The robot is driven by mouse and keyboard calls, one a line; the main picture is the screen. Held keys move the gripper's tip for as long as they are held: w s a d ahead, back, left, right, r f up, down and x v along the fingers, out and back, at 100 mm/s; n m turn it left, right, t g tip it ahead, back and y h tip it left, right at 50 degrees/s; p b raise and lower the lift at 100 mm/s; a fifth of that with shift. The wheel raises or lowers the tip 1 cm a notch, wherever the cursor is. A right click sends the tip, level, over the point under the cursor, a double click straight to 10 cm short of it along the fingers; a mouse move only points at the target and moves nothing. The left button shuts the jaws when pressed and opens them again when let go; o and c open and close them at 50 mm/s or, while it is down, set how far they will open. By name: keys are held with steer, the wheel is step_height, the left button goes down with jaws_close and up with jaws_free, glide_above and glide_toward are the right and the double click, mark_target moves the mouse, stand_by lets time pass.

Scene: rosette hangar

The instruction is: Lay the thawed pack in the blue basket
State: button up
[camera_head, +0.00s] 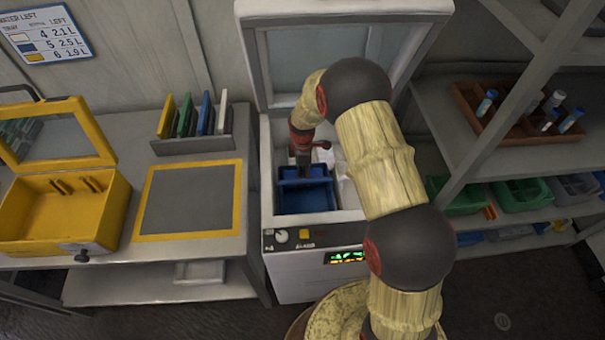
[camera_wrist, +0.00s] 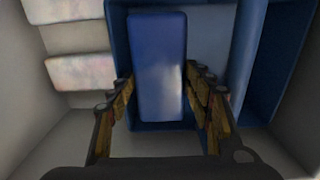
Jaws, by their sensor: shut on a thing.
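My gripper (camera_head: 303,168) points down into the open white chest, over the blue basket (camera_head: 306,200). In the wrist view my gripper (camera_wrist: 160,84) has a finger on each long side of a blue pack (camera_wrist: 158,60) and is shut on it. The pack is a flat, rounded block with a pale patch on its face. It lies within the outline of the blue basket (camera_wrist: 268,60). I cannot tell whether it touches the basket floor. In the head view the pack is hidden or too small to make out.
Two pale, mottled packs (camera_wrist: 82,73) lie left of the basket in the wrist view. The chest's raised lid (camera_head: 335,55) stands behind. A bench with a yellow box (camera_head: 65,215) and yellow-edged mat (camera_head: 190,232) is left; a shelf with bins (camera_head: 520,192) is right.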

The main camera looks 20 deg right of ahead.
steer(key=shift+f, duration=0.3)
